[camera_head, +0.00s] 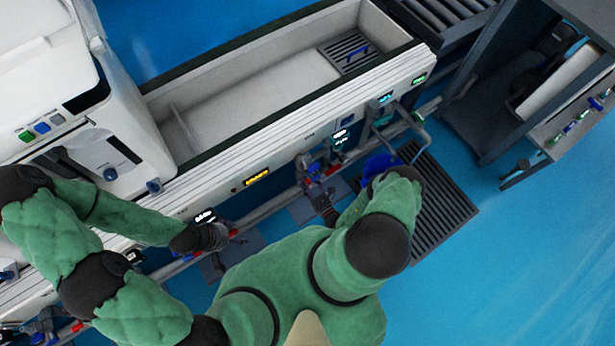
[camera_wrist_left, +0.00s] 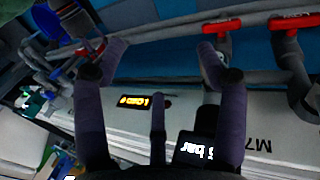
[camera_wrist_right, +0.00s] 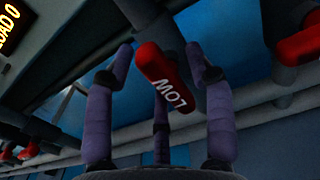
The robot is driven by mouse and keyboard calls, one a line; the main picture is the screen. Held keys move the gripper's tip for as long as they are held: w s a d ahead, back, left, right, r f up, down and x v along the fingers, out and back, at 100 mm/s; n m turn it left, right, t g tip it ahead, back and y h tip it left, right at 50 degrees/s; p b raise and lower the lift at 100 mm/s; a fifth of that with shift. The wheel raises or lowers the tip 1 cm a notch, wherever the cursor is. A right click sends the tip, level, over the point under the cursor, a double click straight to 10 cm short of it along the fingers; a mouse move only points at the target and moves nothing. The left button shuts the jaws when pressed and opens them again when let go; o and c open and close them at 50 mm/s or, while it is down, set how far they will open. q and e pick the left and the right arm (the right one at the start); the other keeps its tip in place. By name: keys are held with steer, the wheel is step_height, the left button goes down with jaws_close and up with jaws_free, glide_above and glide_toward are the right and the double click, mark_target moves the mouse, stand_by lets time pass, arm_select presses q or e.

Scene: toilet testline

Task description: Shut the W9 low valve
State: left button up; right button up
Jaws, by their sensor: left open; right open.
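A red valve handle marked "LOW" (camera_wrist_right: 168,78) shows in the right wrist view. It lies between the spread fingers of my right gripper (camera_wrist_right: 159,62), which is open; I cannot tell whether any finger touches it. No W9 label is legible. In the head view my right gripper (camera_head: 321,194) is at the pipe row below the long white trough. My left gripper (camera_head: 222,236) is open further left along the same pipe.
A yellow-lit display (camera_head: 256,178) sits on the white trough front (camera_head: 290,145). A blue bucket (camera_head: 378,167) stands by a dark floor grate (camera_head: 440,205) right of my right arm. A dark-framed cabinet (camera_head: 545,90) is at the upper right. The blue floor at lower right is clear.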

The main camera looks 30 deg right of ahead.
jaws_close()
steer(key=shift+m, duration=0.3)
steer(key=m, duration=0.3)
steer(key=shift+d+r, duration=0.1)
steer(key=shift+d, duration=0.05)
steer(key=m, duration=0.5)
steer(key=shift+d, duration=0.2)
steer(key=m, duration=0.4)
steer(key=shift+d+m, duration=0.2)
steer(key=shift+m, duration=0.1)
steer(key=shift+d+f+m, duration=0.1)
steer(key=shift+m, duration=1.05)
steer(key=shift+d+f+m, duration=0.1)
steer(key=shift+m, duration=1.05)
